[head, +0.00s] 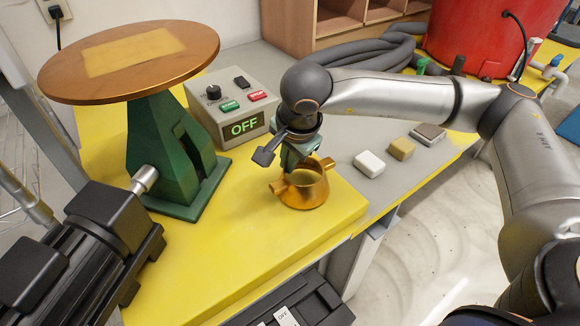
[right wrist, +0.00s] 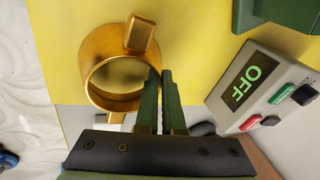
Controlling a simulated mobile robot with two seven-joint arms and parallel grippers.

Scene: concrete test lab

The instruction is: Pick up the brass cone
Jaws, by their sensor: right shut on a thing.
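The brass cone (head: 306,193) is a gold, open ring-like piece with two stub handles, at the front part of the yellow tabletop. It appears upright, and I cannot tell whether it touches the surface. My right gripper (head: 298,166) comes down from above onto its rear rim. In the right wrist view the cone (right wrist: 97,93) shows its open round mouth, and the green fingers of my right gripper (right wrist: 158,73) are nearly together, shut on the wall at its right side. The fingertips are partly hidden in the head view. My left gripper is not in view.
A green stand with a round copper-coloured top (head: 185,50) is at left, beside a control box (head: 225,110) reading OFF. A black motor-like unit (head: 95,235) fills the lower left. White, tan and brown blocks (head: 402,149) lie at right. The yellow surface (head: 255,235) around the cone is clear.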

